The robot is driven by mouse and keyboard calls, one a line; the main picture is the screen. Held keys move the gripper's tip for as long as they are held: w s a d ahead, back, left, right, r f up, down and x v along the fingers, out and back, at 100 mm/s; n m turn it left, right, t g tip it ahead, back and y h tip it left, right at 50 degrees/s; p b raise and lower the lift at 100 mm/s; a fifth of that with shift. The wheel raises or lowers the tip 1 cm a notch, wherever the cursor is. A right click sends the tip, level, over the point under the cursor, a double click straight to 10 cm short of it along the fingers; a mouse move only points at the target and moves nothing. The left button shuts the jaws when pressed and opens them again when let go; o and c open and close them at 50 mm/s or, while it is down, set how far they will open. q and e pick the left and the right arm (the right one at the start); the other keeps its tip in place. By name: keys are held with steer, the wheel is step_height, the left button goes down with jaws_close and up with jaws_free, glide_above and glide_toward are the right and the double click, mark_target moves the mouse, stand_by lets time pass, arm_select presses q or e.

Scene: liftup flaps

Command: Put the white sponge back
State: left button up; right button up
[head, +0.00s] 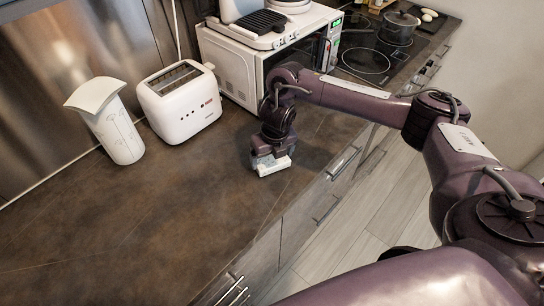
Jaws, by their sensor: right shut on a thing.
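The white sponge (274,169) is a small pale block at my right gripper (270,160), low at the brown countertop (120,225) in front of the microwave. The right gripper points down and is shut on the sponge. The gripper hides part of the sponge, and I cannot tell whether the sponge touches the counter. My left gripper is not in view.
A white toaster (180,103) and a white paper-towel-like roll or container (107,120) stand at the back left. A white microwave (240,66) stands behind my right gripper. A hob with a pot (399,27) is farther right. The near-left countertop is clear.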

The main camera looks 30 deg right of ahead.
mark_target(275, 165)
steer(key=shift+f, duration=0.3)
steer(key=o, duration=0.6)
steer(key=shift+r, duration=0.1)
steer(key=shift+r, duration=0.35)
steer(key=r, duration=0.3)
steer(key=s+r+p, duration=0.1)
steer(key=r, duration=0.3)
steer(key=r+p, duration=0.1)
steer(key=r, duration=0.3)
steer(key=shift+s+a, duration=0.1)
steer(key=shift+s, duration=0.3)
